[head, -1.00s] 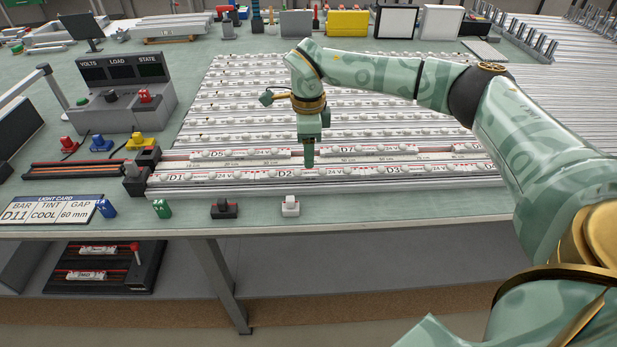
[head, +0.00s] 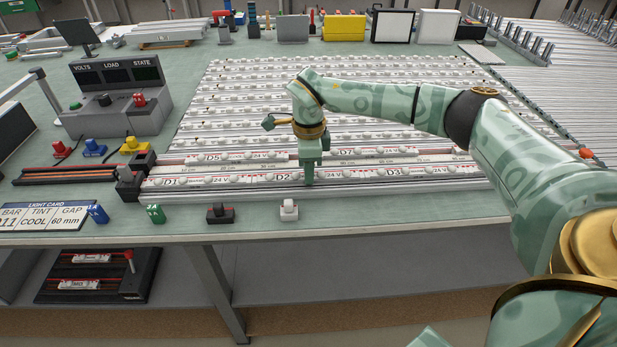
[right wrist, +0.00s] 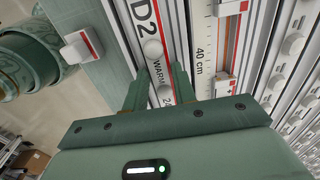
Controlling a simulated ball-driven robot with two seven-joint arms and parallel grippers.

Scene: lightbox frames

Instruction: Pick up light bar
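Several white light bars with round lenses lie in rows on the bench, among them D1 (head: 172,182), D2 (head: 270,179) and D3 (head: 410,172). The light card (head: 45,217) reads 11, COOL, 60 mm. My left gripper is out of view.
A meter console (head: 118,100) stands at the left. Red, blue and yellow plugs (head: 95,148) lie before it. A black switch (head: 219,214) and a white switch (head: 289,210) sit near the front edge. A lower shelf holds a black tray (head: 60,262).

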